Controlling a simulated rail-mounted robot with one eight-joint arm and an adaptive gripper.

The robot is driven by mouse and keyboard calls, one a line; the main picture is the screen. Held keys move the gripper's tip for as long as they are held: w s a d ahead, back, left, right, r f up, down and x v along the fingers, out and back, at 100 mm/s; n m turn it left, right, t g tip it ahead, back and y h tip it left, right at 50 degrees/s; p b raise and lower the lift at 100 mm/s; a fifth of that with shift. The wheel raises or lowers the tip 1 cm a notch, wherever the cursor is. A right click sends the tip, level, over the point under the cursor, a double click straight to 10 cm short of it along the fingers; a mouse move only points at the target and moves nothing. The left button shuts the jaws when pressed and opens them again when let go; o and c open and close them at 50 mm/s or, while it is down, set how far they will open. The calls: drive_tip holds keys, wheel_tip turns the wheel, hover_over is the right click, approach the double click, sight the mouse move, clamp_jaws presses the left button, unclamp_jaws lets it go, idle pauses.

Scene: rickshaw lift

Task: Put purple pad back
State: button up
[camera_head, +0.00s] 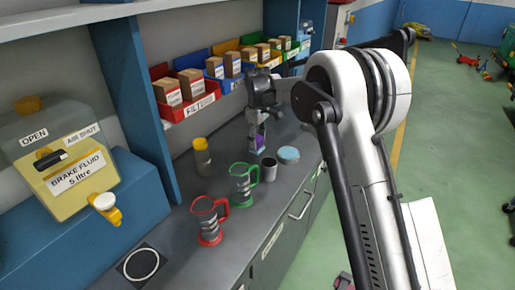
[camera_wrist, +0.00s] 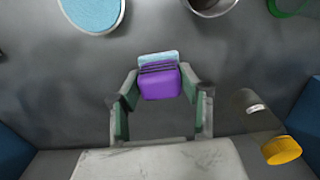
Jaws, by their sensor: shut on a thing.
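The purple pad (camera_wrist: 160,85) is held between the two fingers of my gripper (camera_wrist: 158,92) in the wrist view. Its purple face shows, with a dark ribbed band and a pale blue edge at its far end. In the head view, the purple pad (camera_head: 259,141) shows small below my gripper (camera_head: 258,128), over the grey counter. I cannot tell whether the pad touches the counter. My gripper is shut on it.
A round light-blue lid or pad (camera_head: 288,155) and a grey cup (camera_head: 269,169) stand near my gripper. A green-framed jug (camera_head: 241,183), a red-framed jug (camera_head: 209,220) and a yellow-capped bottle (camera_head: 202,157) stand nearer. Labelled bins (camera_head: 190,105) line the back.

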sight(258, 148)
drive_tip(key=shift+w+f, duration=0.25)
drive_tip(key=shift+w, duration=0.1)
drive_tip(key=shift+f, duration=1.95)
drive_tip(key=shift+f, duration=0.25)
drive_tip(key=o, duration=1.2)
drive_tip(key=shift+r, duration=0.1)
